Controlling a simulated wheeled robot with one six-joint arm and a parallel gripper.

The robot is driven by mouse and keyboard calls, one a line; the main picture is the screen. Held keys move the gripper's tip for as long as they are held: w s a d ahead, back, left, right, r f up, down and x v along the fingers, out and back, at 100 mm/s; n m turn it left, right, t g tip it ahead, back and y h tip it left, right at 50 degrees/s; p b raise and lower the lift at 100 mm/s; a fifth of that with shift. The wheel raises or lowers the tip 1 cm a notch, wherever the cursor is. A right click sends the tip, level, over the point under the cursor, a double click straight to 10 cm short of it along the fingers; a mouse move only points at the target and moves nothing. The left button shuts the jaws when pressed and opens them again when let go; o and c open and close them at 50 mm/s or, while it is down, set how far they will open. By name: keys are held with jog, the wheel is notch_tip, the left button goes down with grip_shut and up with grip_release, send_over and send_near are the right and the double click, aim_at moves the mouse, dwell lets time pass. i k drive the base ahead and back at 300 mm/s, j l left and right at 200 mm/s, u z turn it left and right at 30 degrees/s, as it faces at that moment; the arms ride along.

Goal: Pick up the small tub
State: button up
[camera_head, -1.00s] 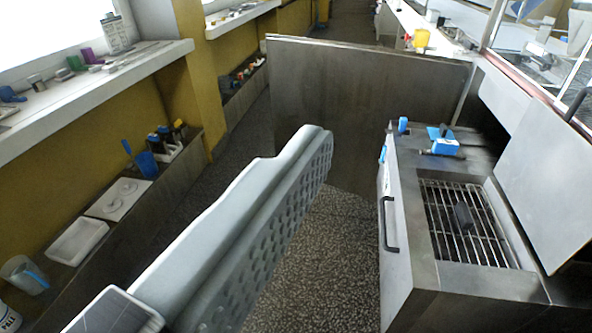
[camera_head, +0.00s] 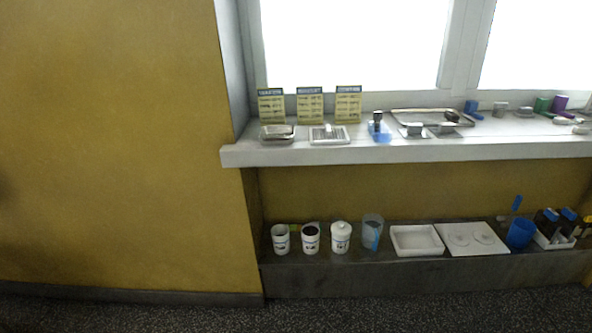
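Three small white tubs with dark print stand upright in a row on the low dark shelf in the camera_head view. The left tub (camera_head: 281,239) looks open at the top. The middle tub (camera_head: 311,238) is open and shows dark contents. The right tub (camera_head: 340,237) has a white lid with a knob. I cannot tell which of them is the small tub. My gripper is not in view, so whether it is open or shut does not show.
A clear jug (camera_head: 372,232) stands right of the tubs. The white windowsill (camera_head: 400,153) overhangs above. The speckled floor (camera_head: 400,315) in front is clear.

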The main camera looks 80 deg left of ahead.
aim_at(280, 232)
jog(key=u, duration=2.4)
